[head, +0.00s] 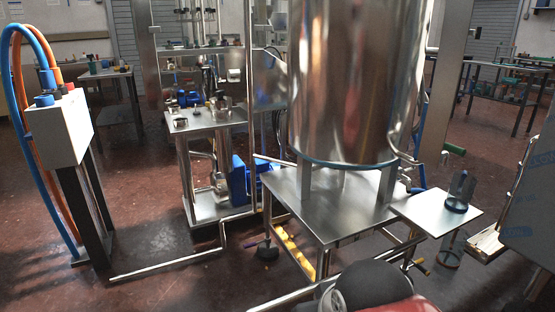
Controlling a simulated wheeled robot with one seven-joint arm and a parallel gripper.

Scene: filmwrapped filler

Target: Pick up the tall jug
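No thing in the head view is clearly a tall jug. The nearest in shape is a small upright grey vessel (461,188) with a dark blue band at its foot. It stands on a flat metal side shelf (425,208) at the right of the big steel tank. I cannot tell whether it has a handle or spout. A similar grey shape (452,246) shows below the shelf, partly hidden by it. My gripper is not clearly seen; dark and red rounded parts at the bottom edge may be my own arm.
The steel tank (350,80) stands on a metal table (300,205) in the middle. A white box on a dark post (58,130) with blue and orange hoses is at left. A wrapped panel (530,200) borders the right.

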